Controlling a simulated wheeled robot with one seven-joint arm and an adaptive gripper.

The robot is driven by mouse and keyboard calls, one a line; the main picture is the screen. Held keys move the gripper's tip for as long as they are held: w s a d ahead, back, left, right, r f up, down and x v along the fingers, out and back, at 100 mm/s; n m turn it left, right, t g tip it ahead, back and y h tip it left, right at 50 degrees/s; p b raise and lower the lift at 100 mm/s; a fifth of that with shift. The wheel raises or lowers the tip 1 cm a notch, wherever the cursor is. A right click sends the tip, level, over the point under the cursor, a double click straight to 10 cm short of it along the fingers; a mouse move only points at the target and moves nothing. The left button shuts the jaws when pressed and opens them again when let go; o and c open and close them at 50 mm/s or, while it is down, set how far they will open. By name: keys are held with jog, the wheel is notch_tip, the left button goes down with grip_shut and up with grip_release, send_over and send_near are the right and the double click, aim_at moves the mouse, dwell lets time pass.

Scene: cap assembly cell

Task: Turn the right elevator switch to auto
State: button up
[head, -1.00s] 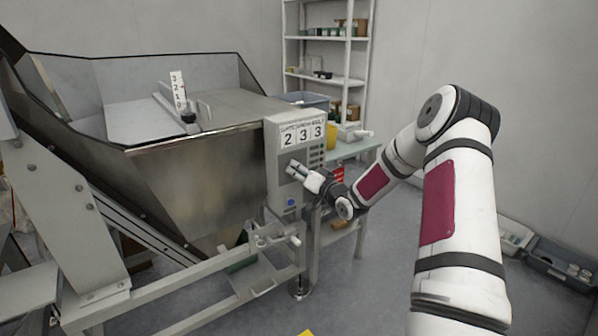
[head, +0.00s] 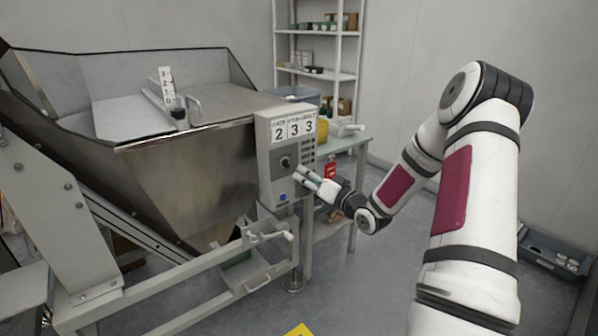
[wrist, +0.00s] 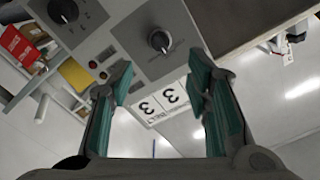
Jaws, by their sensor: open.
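The grey control box (head: 263,160) on the hopper bears number plates reading 2 3 3. A dark round switch (head: 285,162) sits below them; I take it to be the dark knob (wrist: 160,41) in the wrist view, with a pale pointer mark. A second dark knob (wrist: 63,11) is at the top left there. Which one is the right elevator switch I cannot tell; lettering is too small to read. My gripper (head: 304,178) is open and empty, just in front of the box, right of and below the switch. In the wrist view its teal fingers (wrist: 160,75) are spread, apart from both knobs.
A blue button (head: 283,197) is low on the box, with a column of small indicators (head: 308,155) at its right edge. A red tag (head: 330,169), a table (head: 350,141) and a shelf (head: 318,74) are behind.

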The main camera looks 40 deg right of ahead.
jog(key=shift+s, duration=1.35)
jog(key=s+a+r+n+g+h, duration=0.4)
jog(key=s+a+r+g, duration=0.4)
jog(key=s+a+g, duration=0.4)
jog(key=s+a+r+n+g+y, duration=0.1)
jog(key=s+a+g, duration=0.1)
jog(key=s+a, duration=0.6)
jog(key=s+a+r+g+y, duration=0.1)
jog(key=s+a+r, duration=0.15)
jog(key=s, duration=0.85)
jog(key=s+a+n+g+y, duration=0.1)
jog(key=s+a+g, duration=0.1)
jog(key=s+a, duration=0.6)
notch_tip(320, 180, up, 22)
jog(key=s+d+t+p, duration=0.1)
jog(key=s+t+p, duration=0.1)
jog(key=p, duration=1.8)
jog(key=shift+s+d+t, duration=0.2)
jog(key=shift+d+t, duration=0.05)
jog(key=shift+t, duration=0.35)
